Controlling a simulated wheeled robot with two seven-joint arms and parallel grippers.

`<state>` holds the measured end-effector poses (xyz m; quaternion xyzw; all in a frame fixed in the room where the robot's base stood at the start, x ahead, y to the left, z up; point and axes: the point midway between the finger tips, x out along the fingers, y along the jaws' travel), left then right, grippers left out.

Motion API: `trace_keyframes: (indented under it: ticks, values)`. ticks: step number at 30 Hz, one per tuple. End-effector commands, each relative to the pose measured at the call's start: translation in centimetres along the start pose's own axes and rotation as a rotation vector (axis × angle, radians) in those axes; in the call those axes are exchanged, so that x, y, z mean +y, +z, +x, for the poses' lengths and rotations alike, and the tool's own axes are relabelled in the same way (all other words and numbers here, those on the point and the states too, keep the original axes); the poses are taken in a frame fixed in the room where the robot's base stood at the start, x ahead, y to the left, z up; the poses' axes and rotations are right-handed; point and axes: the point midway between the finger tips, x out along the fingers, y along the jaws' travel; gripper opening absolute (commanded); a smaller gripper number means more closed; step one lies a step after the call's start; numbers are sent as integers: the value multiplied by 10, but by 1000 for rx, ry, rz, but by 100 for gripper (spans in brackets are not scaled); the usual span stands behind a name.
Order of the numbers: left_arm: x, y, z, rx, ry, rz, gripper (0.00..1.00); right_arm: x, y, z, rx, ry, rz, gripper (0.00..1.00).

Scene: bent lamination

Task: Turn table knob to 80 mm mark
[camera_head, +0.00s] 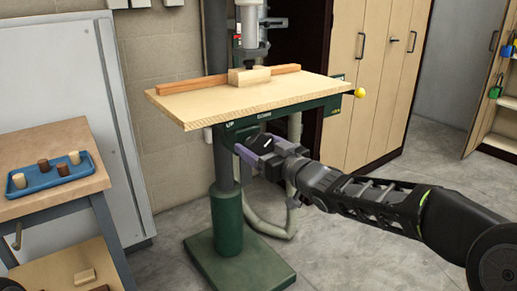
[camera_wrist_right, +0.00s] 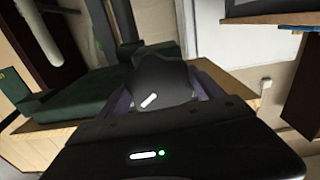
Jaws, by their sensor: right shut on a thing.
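The drill press table (camera_head: 205,106) is a pale wooden board on a green bracket. A dark knob (camera_head: 263,142) with a white pointer line sits below the board's front edge. My right gripper (camera_head: 246,154) reaches in from the right and is shut on this knob. In the right wrist view the black knob (camera_wrist_right: 165,75) with its slanted white line lies between my purple-grey fingers (camera_wrist_right: 165,88). The scale's millimetre marks are too small to read in either view. My left gripper is not in view.
A wooden fence (camera_head: 180,85) and a wood block (camera_head: 248,76) lie on the board under the drill head. A yellow-tipped lever (camera_head: 359,93) sticks out at right. The green column base (camera_head: 240,262) stands below. A blue tray (camera_head: 45,179) with several pegs rests on the left bench.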

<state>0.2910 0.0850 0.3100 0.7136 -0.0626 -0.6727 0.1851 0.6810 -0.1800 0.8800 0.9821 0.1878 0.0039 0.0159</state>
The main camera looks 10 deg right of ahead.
Motion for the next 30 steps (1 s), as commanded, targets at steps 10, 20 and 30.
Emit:
trace_keyframes:
  ticks: [10, 20, 30]
  values:
    - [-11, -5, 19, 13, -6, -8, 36, -1, 6, 0, -5, -1, -307, 36]
    - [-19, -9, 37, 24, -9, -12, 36, -3, 9, 0, -9, -4, -618, 36]
    - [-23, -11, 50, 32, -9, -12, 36, -4, 11, 1, -12, -9, -862, 36]
